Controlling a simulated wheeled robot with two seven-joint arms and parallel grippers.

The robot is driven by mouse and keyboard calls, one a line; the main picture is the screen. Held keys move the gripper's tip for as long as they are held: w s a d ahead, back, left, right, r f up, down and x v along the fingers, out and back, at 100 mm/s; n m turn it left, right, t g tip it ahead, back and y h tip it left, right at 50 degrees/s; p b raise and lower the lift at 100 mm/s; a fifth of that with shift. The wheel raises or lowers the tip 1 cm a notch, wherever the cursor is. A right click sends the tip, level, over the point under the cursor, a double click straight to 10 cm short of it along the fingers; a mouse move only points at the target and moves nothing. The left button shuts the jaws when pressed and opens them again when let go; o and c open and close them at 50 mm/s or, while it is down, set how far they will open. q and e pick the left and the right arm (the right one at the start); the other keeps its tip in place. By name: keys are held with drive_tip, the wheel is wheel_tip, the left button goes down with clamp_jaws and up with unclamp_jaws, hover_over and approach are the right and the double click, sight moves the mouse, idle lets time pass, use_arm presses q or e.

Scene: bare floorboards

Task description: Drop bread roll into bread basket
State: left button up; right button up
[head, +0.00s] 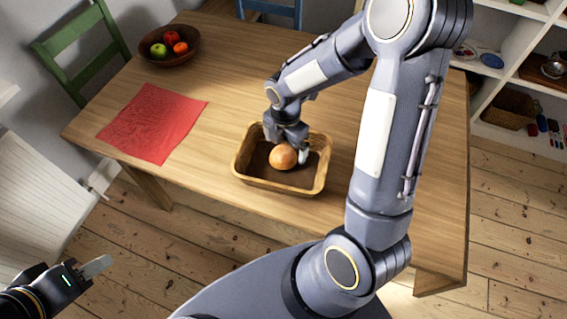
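The bread roll (283,157), round and golden brown, shows inside the outline of the bread basket. The bread basket (240,165) is a rectangular tan tray with a dark inside, standing on the table. My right gripper (290,150) points down over the basket, right at the roll. One pale fingertip shows close beside the roll's right side; the other finger is hidden. I cannot tell whether the fingers grip the roll or whether it rests on the basket's bottom. My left gripper (97,266) is at the lower left, away from the table, seen side-on with no object visible at it.
The wooden table (215,95) also bears a red cloth (152,122) and a dark bowl (155,55) of fruit at the far left. A green chair (50,45) and a blue chair (285,10) stand behind. White shelves (495,90) are at right. Table around the basket is clear.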

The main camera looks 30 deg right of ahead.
sight(286, 152)
wheel_tip(286, 152, up, 8)
idle(0.7)
drive_tip(key=shift+f, duration=0.1)
drive_tip(key=s+a+r+m+t+y, duration=0.2)
drive_tip(key=s+r+m, duration=0.2)
drive_tip(key=s+m, duration=0.4)
drive_tip(key=s+a+r+m+t+y, duration=0.1)
drive_tip(key=s+a+r+m+t, duration=0.1)
drive_tip(key=s+r+m, duration=0.3)
drive_tip(key=shift+s+r+m+t+y, duration=0.3)
drive_tip(key=shift+s+m+t, duration=1.1)
drive_tip(key=shift+m, duration=4)
drive_tip(key=shift+s+g, duration=0.55)
drive_tip(key=shift+g, duration=0.05)
